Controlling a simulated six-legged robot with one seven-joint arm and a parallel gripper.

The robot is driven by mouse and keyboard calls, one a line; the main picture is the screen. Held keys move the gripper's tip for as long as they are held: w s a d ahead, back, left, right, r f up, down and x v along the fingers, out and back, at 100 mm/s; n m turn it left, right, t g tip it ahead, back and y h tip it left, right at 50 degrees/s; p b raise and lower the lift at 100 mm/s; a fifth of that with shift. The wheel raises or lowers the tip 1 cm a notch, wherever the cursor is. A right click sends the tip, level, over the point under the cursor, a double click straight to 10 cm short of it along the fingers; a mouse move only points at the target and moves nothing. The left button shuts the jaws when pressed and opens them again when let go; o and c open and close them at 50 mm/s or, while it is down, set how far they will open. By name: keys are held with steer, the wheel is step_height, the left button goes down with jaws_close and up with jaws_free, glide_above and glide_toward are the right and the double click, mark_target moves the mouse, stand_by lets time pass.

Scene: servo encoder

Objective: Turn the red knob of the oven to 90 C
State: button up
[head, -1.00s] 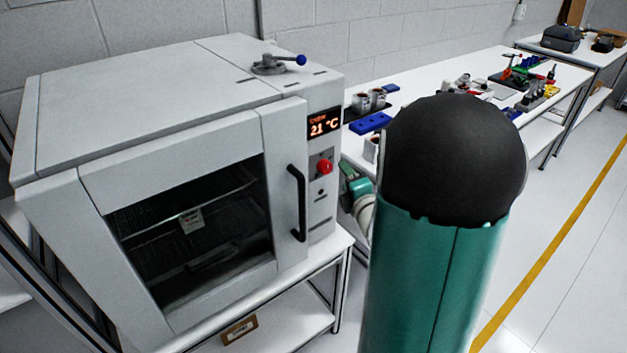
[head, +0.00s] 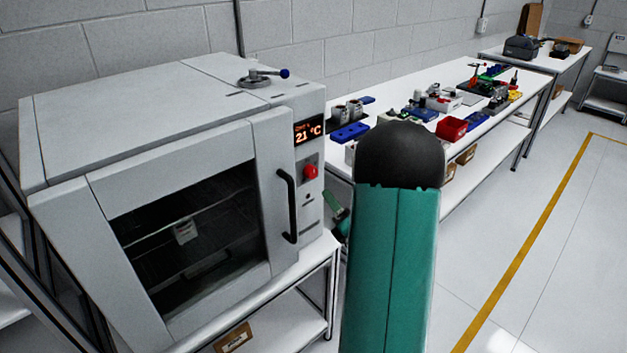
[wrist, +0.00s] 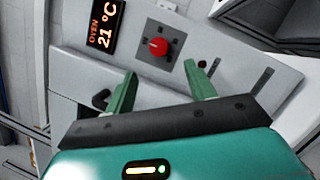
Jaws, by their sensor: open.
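The grey oven (head: 150,150) stands at the left in the head view with its door closed. Its display (head: 308,130) reads 21 °C, and it also shows in the wrist view (wrist: 102,26). The red knob (head: 310,171) sits below the display on the oven's front panel. In the wrist view the red knob (wrist: 159,47) lies ahead of my gripper (wrist: 162,80), between the lines of its two green fingers and apart from them. My gripper is open and empty. In the head view my arm hides most of the gripper.
The black door handle (head: 289,205) stands out left of the knob. A lever with a blue ball (head: 284,73) is on top of the oven. A long white bench (head: 395,80) with blue and red bins runs along the wall. Open floor lies at the right.

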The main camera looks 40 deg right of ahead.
mark_target(313, 175)
steer(key=x, duration=1)
steer(key=shift+w+a, duration=0.15)
steer(key=shift+w, duration=0.05)
steer(key=shift+c, duration=0.2)
steer(key=c, duration=0.9)
